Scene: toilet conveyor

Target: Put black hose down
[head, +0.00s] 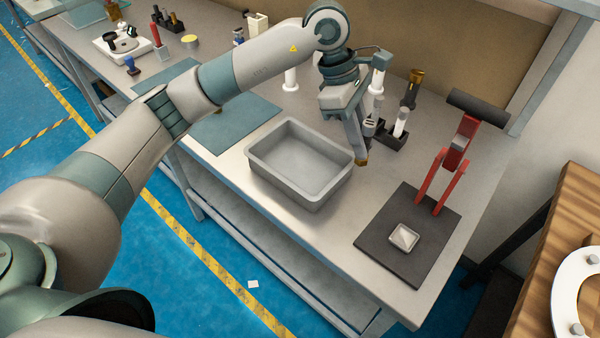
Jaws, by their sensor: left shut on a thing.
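My left gripper (361,160) reaches down over the bench just behind the right end of the grey tray. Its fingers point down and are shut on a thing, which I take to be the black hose. The fingers hide most of it, so its shape and whether it touches the bench cannot be told. A dark holder (392,140) stands right beside the fingers, with a white-topped piece (401,121) upright in it. A black piece with a brass top (410,88) stands behind. My right gripper is not in view.
The empty grey tray (278,171) sits in front of the gripper. To the right, a red press (459,143) stands on a dark plate (376,245) with a small light dish (403,237). A teal mat (233,122) lies left. Bare bench shows between tray and plate.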

